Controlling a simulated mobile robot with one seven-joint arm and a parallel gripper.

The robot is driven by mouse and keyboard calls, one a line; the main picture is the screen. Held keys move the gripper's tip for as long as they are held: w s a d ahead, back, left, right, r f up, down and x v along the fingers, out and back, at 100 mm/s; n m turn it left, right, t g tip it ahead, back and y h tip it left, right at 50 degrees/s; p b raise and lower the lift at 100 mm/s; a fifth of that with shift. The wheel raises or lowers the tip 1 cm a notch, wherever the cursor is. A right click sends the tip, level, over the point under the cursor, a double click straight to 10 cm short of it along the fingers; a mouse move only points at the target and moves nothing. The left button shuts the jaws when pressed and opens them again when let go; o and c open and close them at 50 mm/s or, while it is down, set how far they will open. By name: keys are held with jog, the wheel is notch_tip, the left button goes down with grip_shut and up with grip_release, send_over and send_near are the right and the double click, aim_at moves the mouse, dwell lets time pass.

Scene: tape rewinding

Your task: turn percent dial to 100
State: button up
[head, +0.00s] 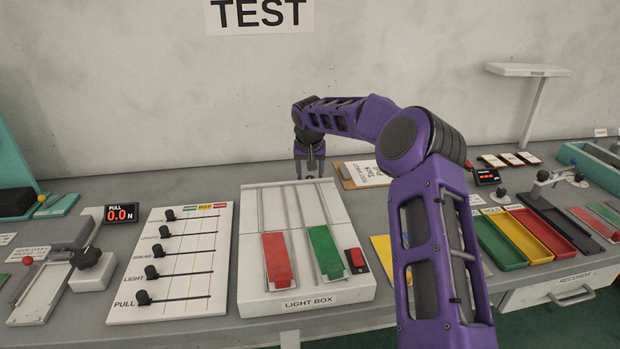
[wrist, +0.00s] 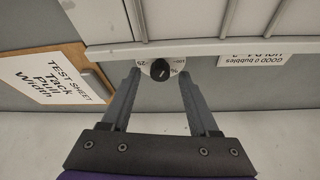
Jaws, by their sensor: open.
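The percent dial (wrist: 160,70) is a round black knob on a pale, number-marked plate at the edge of the light box, seen in the wrist view. A small light mark shows on the knob; which number it points to is too small to tell. My gripper (wrist: 159,77) is open, with one finger on each side of the dial plate; contact with the knob cannot be made out. In the head view my gripper (head: 310,174) points down at the back edge of the light box (head: 345,292), and the dial is hidden there.
A clipboard with a test sheet (head: 366,173) lies right of my gripper. Red (head: 277,259) and green (head: 325,253) strips lie on the light box. A slider board (head: 190,225) stands to its left. The wall is close behind.

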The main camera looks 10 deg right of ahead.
jog(key=shift+x, duration=0.75)
grip_shut()
